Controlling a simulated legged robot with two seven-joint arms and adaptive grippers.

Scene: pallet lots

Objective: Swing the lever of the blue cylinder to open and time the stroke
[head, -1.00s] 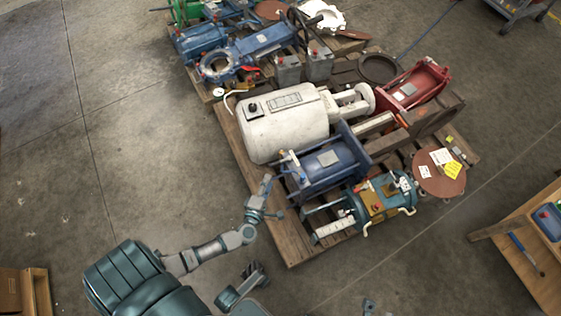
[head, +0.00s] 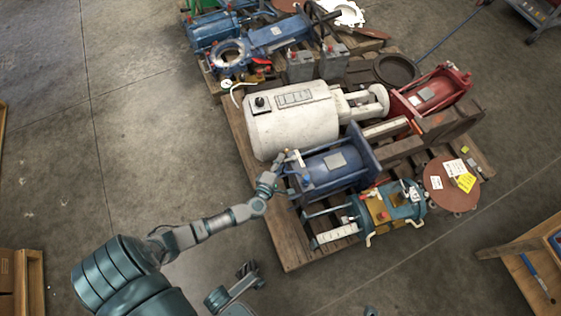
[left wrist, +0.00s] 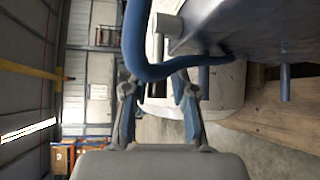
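The blue cylinder (head: 325,168) lies on the pallet between a white tank and a teal actuator. A small pale handle with an orange part (head: 300,158), perhaps its lever, shows at its left end. My left gripper (head: 283,172) is at that end, close to the handle; contact cannot be told. In the left wrist view my left gripper's fingers (left wrist: 157,90) stand apart, with a curved blue bar (left wrist: 150,72) across their tips. The cylinder's blue body (left wrist: 235,28) fills the upper right there.
The pallet (head: 268,215) also carries the white tank (head: 292,125), the teal actuator (head: 385,207), a red cylinder (head: 432,92) and a round brown plate (head: 452,185). A wooden table (head: 525,285) stands at the lower right.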

